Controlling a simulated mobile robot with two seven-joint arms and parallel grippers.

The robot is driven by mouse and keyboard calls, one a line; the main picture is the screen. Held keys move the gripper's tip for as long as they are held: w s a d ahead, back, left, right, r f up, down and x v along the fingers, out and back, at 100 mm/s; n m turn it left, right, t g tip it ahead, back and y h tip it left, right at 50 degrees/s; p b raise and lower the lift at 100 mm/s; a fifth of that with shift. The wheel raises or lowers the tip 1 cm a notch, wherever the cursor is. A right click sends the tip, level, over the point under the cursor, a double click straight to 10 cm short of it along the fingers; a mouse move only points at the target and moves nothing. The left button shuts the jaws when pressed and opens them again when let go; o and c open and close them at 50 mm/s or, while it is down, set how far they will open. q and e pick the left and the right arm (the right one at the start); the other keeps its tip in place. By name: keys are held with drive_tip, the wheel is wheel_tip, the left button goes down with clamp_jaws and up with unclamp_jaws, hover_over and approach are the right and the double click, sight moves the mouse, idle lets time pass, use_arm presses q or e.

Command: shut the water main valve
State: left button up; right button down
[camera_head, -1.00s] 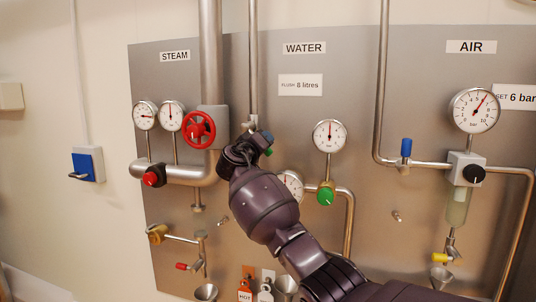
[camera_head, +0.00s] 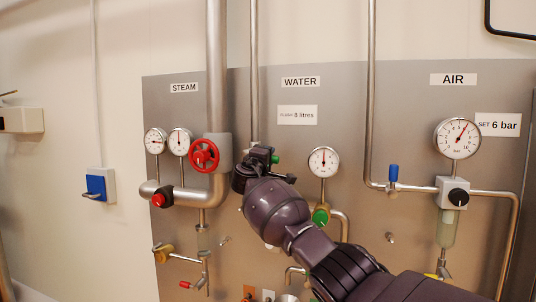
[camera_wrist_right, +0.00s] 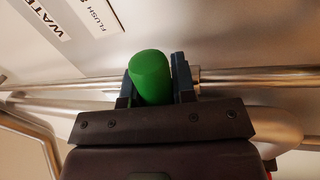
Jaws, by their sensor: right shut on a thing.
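The water main valve's green lever (camera_wrist_right: 150,78) is between my right gripper's (camera_wrist_right: 152,88) two dark fingers in the right wrist view. The gripper is shut on it. In that view the lever lies across the steel water pipe (camera_wrist_right: 260,75). In the head view my right gripper (camera_head: 263,156) is at the lower end of the vertical water pipe (camera_head: 254,80), below the WATER label (camera_head: 300,82). The lever's green end (camera_head: 276,160) sticks out to the right there. My gripper and arm hide the valve body. My left gripper is not in view.
A red steam handwheel (camera_head: 204,155) is close on the left of my gripper. A water gauge (camera_head: 323,162) and a green knob (camera_head: 320,216) are on the right. A blue lever (camera_head: 393,173) and a gauge (camera_head: 458,138) belong to the AIR section.

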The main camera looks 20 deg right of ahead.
drive_tip(key=shift+r+n+y+p, duration=0.3)
drive_tip(key=shift+r+n+p, duration=0.15)
drive_tip(key=shift+n+p, duration=0.45)
drive_tip(key=shift+n, duration=0.3)
drive_tip(key=c, duration=0.9)
unclamp_jaws()
drive_tip(key=shift+a, duration=0.1)
drive_tip(key=shift+c, duration=0.2)
drive_tip(key=shift+v, duration=0.95)
drive_tip(key=b+v, duration=0.1)
drive_tip(key=v, duration=0.8)
drive_tip(key=shift+b, duration=0.3)
